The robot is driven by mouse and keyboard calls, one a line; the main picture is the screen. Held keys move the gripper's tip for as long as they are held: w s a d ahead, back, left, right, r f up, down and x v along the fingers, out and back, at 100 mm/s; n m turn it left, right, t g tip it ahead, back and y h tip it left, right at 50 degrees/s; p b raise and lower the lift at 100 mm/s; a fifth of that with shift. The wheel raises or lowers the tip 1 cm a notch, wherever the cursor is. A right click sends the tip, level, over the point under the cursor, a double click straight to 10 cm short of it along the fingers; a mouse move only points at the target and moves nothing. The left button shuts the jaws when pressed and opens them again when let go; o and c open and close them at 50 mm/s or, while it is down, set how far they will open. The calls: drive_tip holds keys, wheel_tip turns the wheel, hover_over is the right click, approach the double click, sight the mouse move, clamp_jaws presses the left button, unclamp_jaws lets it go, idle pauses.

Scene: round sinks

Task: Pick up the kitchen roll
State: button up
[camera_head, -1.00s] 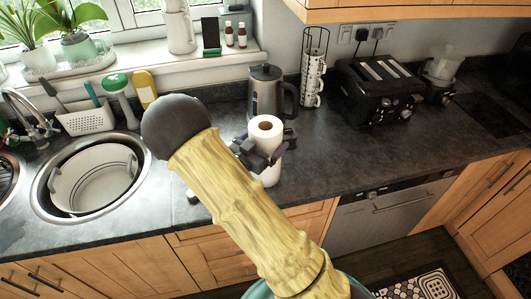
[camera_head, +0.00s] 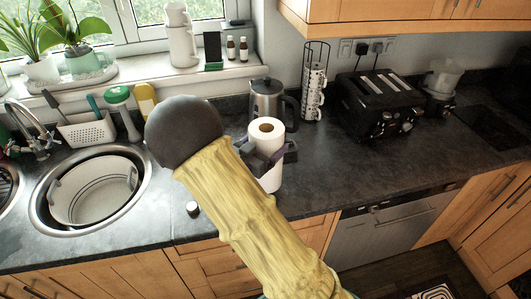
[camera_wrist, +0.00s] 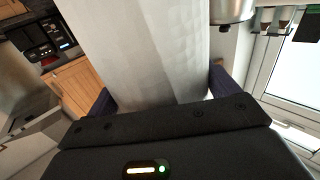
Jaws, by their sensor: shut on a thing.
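The white kitchen roll (camera_head: 266,157) is upright at the front part of the dark worktop, in front of the kettle. My gripper (camera_head: 270,150) is around its middle, with a finger on each side, shut on it. In the wrist view the kitchen roll (camera_wrist: 140,50) fills the middle, between the two dark purple fingers of my gripper (camera_wrist: 158,90). My arm hides part of the worktop to the left of the roll, and I cannot tell whether the roll's base touches the worktop.
A kettle (camera_head: 267,100) stands just behind the roll. A mug rack (camera_head: 313,85) and a black toaster (camera_head: 378,105) are to the right. A round sink (camera_head: 45,205) with a white bowl (camera_head: 93,190) is at left.

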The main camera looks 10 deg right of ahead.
sight(266, 127)
wheel_tip(266, 127, up, 6)
drive_tip(key=shift+r, duration=0.1)
idle(0.8)
